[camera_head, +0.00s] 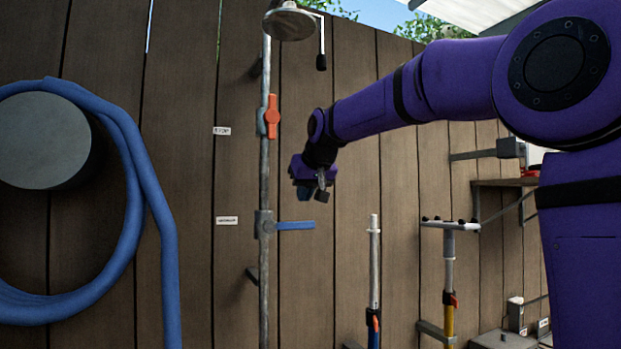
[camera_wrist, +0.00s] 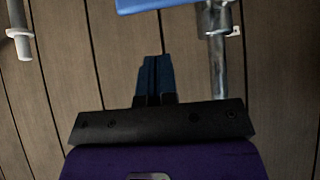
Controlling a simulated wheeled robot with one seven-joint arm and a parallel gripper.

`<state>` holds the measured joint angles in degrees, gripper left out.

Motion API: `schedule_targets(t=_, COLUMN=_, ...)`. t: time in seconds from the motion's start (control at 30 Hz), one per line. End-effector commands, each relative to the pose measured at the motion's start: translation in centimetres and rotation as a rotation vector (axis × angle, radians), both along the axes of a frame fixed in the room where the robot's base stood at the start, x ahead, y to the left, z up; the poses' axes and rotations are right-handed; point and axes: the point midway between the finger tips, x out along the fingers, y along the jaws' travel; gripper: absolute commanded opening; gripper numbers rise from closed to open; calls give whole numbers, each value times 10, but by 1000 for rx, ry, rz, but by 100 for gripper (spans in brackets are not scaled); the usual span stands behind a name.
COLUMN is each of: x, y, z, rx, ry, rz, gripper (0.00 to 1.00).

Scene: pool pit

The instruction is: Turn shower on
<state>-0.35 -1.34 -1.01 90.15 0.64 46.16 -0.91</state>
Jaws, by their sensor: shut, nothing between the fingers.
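A round metal shower head (camera_head: 289,23) tops a thin vertical pipe (camera_head: 264,180) on the wooden fence. A blue lever (camera_head: 295,226) sticks out to the right from a valve low on the pipe. It also shows in the wrist view (camera_wrist: 165,3) at the top edge, beyond my fingertips, beside the pipe (camera_wrist: 217,65). An upright orange handle (camera_head: 272,116) sits higher on the pipe. My gripper (camera_head: 320,194) is right of the pipe, above the blue lever in the picture and apart from it. In the wrist view its fingers (camera_wrist: 158,62) are together and empty.
A blue hose (camera_head: 150,190) coils around a grey reel (camera_head: 42,140) at left. White-topped poles (camera_head: 374,260) stand right of the shower, one with a crosspiece (camera_head: 449,225). A black-ended rod (camera_head: 321,60) hangs beside the shower head. Small labels (camera_head: 227,220) are on the fence.

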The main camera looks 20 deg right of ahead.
Motion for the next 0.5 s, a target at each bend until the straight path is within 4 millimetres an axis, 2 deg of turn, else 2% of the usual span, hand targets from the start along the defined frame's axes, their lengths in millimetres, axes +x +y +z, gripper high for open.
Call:
schedule_targets(t=0.07, x=10, y=0, z=-11, rx=0, ry=3, rz=0, gripper=0)
schedule_targets(t=0.2, x=7, y=0, z=-31, rx=0, ry=2, rz=0, gripper=0)
schedule_targets(t=0.5, x=7, y=0, z=-47, rx=0, ry=0, rz=0, gripper=0)
